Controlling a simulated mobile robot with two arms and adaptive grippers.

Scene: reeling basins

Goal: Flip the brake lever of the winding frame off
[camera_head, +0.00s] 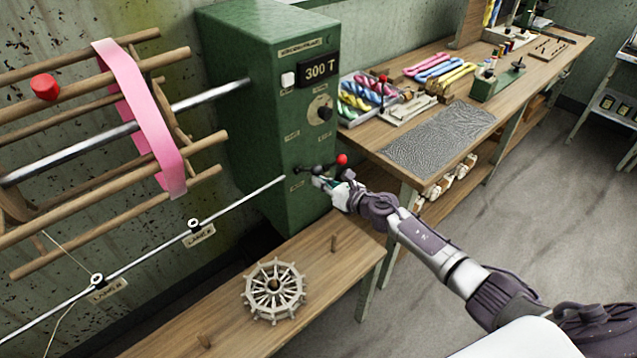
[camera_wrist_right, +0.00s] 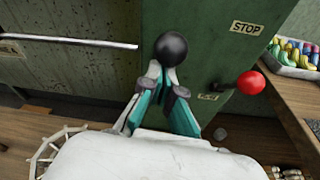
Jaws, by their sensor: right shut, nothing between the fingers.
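The winding frame's green housing (camera_head: 262,110) stands left of centre in the head view. Low on its front is the brake lever, a dark bar lying near level with a red ball (camera_head: 342,159) at its right end. In the wrist view the red ball (camera_wrist_right: 250,83) is right of my fingers, apart from them, below a STOP label (camera_wrist_right: 247,27). A black ball (camera_wrist_right: 171,47) shows just beyond my fingertips; contact is unclear. My right gripper (camera_head: 318,181) is shut and empty, just below the lever; it also fills the wrist view's middle (camera_wrist_right: 166,80). My left gripper is out of view.
A wooden reel with a pink skein (camera_head: 115,75) and a thin metal rod (camera_head: 240,202) lie left. A low bench (camera_head: 225,300) holds a pale spoked wheel (camera_head: 273,290). A worktable (camera_head: 385,135) with skeins and tools stands close right of the housing. Floor at right is clear.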

